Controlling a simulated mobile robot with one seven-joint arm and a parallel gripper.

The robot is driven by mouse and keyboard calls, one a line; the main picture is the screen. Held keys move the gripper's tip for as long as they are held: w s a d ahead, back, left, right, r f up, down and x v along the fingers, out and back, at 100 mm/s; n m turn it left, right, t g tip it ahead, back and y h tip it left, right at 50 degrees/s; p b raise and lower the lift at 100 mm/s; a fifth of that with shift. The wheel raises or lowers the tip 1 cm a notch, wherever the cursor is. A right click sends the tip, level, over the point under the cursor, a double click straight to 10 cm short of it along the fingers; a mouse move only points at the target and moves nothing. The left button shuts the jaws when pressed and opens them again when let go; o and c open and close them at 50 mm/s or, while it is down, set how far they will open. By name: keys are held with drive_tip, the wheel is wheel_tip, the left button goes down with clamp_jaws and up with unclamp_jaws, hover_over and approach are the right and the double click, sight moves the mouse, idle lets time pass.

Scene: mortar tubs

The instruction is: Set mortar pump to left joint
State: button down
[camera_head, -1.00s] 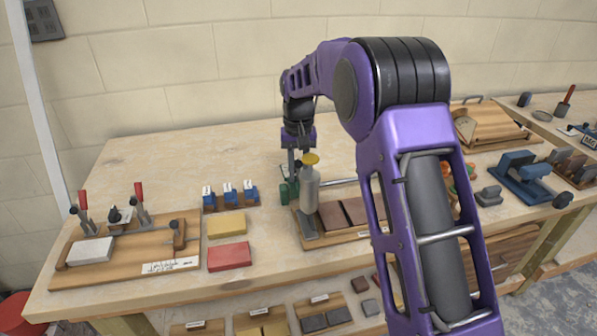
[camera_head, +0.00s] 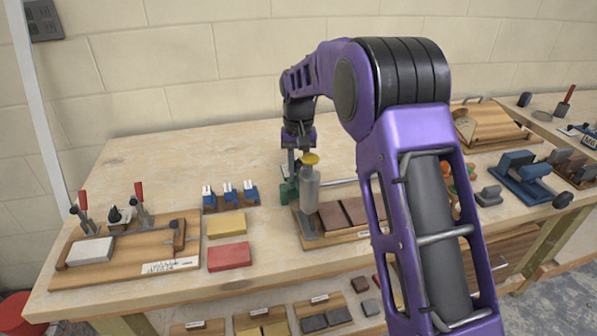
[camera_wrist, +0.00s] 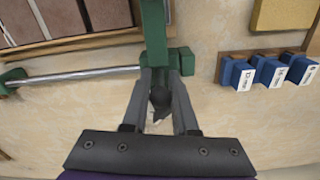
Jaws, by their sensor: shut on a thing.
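The mortar pump has a grey bottle (camera_head: 310,190) with a yellow cap. It stands upright at the left end of a wooden board, beside the brown bricks (camera_head: 332,215). Its green carriage (camera_head: 289,191) sits at the left end of a metal rail (camera_wrist: 75,78). In the wrist view the green arm (camera_wrist: 153,30) reaches away from my fingers towards the board. My gripper (camera_wrist: 160,75) points down and is shut on the green part, with a dark knob between the fingers. The bottle partly hides this grip in the head view, and my arm hides the board's right part.
Blue labelled blocks (camera_head: 230,195), a yellow block (camera_head: 226,225) and a red block (camera_head: 229,256) lie left of the board. A clamp fixture (camera_head: 125,250) is further left. The bench (camera_head: 150,165) is bare behind.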

drive_tip(key=w+d, duration=0.1)
drive_tip(key=d, duration=0.2)
drive_tip(key=d+p, duration=0.1)
drive_tip(key=d, duration=0.2)
drive_tip(key=w+d+p, duration=0.1)
drive_tip(key=d, duration=0.2)
drive_tip(key=shift+w, duration=0.3)
drive_tip(key=c, duration=0.8)
unclamp_jaws()
wheel_tip(320, 180, up, 18)
drive_tip(key=shift+f+p, duration=0.25)
drive_tip(key=shift+p, duration=1)
